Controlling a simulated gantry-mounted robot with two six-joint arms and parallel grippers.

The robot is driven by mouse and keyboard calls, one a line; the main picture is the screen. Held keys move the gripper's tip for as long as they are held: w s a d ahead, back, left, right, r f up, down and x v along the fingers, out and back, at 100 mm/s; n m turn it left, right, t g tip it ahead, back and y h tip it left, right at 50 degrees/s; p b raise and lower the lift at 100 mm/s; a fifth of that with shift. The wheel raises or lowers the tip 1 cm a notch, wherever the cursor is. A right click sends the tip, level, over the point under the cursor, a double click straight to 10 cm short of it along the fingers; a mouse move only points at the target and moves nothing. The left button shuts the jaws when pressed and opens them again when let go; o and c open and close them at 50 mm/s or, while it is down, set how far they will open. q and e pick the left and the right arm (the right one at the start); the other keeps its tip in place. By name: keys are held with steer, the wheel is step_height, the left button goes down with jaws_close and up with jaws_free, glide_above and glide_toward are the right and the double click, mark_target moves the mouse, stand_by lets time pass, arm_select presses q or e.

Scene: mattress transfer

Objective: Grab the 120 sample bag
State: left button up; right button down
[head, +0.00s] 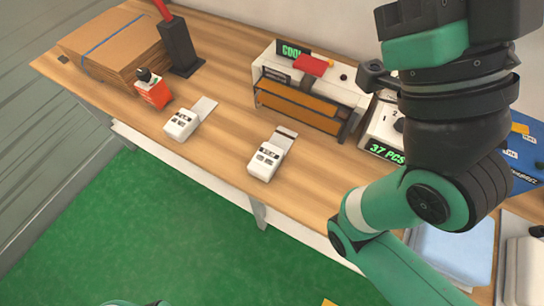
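Two small white items with dark label marks lie on the wooden table; their print is too small to read, so I cannot tell whether either is the 120 sample bag. One white item (183,124) lies left of centre, with a pale flat strip at its far end. The other white item (265,163) lies nearer the middle, close to the front edge, with a dark-banded strip at its far end. Neither of my grippers shows. My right arm fills the right side, and a sliver of green at the bottom left may be my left arm.
The wooden table (225,115) also holds flat cardboard (115,45), an orange-red bottle (153,92), a black holder (180,48), a sealer-like machine (310,95) and a counter reading "37 PCS" (387,152). A blue mat (525,150) lies right. Green floor (150,225) is open in front.

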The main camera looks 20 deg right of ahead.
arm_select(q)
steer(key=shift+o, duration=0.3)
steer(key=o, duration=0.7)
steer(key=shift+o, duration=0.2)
